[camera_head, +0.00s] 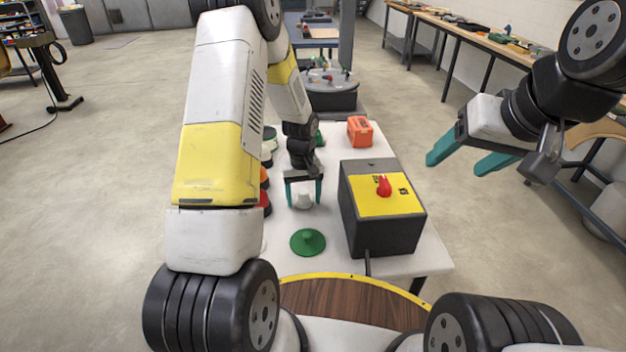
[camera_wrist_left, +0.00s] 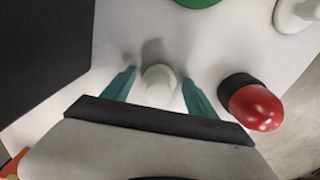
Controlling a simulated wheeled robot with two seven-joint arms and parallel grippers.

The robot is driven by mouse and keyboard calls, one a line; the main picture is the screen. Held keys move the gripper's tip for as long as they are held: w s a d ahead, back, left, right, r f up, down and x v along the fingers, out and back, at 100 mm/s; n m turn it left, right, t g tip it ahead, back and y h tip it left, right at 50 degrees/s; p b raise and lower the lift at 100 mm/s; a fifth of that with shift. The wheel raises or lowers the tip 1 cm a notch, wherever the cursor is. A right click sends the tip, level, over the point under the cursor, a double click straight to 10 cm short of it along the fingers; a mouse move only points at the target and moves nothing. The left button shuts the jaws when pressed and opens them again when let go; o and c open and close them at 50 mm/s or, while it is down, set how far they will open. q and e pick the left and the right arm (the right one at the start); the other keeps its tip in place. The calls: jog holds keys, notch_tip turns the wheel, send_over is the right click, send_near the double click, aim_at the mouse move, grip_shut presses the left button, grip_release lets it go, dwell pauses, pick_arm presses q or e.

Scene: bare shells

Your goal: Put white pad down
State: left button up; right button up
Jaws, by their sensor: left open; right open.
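The white pad (camera_head: 303,201) stands on the white table between the teal fingers of my left gripper (camera_head: 304,193). In the left wrist view the pad (camera_wrist_left: 159,80) shows as a pale rounded knob with its shadow on the table. The left gripper (camera_wrist_left: 158,88) is open there, one finger on each side, with a visible gap around the knob. The lower part of the pad is partly hidden. My right gripper (camera_head: 465,162) is open and empty, up in the air to the right of the table.
A black box with a yellow top (camera_head: 378,201) and red knob stands right of the pad. A green disc with a knob (camera_head: 308,242) lies nearer. A red-and-black piece (camera_wrist_left: 257,106) is close beside the left gripper. An orange box (camera_head: 360,131) sits farther back.

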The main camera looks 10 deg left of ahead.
aim_at(303, 193)
pick_arm(q)
notch_tip(303, 193, up, 12)
jog(key=s+r+m+t+h, duration=0.1)
jog(key=s+r+t, duration=0.1)
jog(key=s+r, duration=0.45)
jog(key=s+r+m+t, duration=0.1)
jog(key=s+r, duration=0.3)
jog(key=r, duration=0.6)
jog(key=s+d+r+m+t, duration=0.1)
jog(key=s+r, duration=0.1)
jog(key=s, duration=0.4)
jog(key=s+d+r+m+t+h, duration=0.1)
jog(key=s+r+t, duration=0.1)
jog(key=s, duration=0.5)
jog(key=shift+s+r+m, duration=0.25)
jog(key=shift+r+m, duration=0.15)
jog(key=shift+r, duration=0.3)
jog(key=shift+o, duration=0.5)
jog(key=shift+w, duration=0.1)
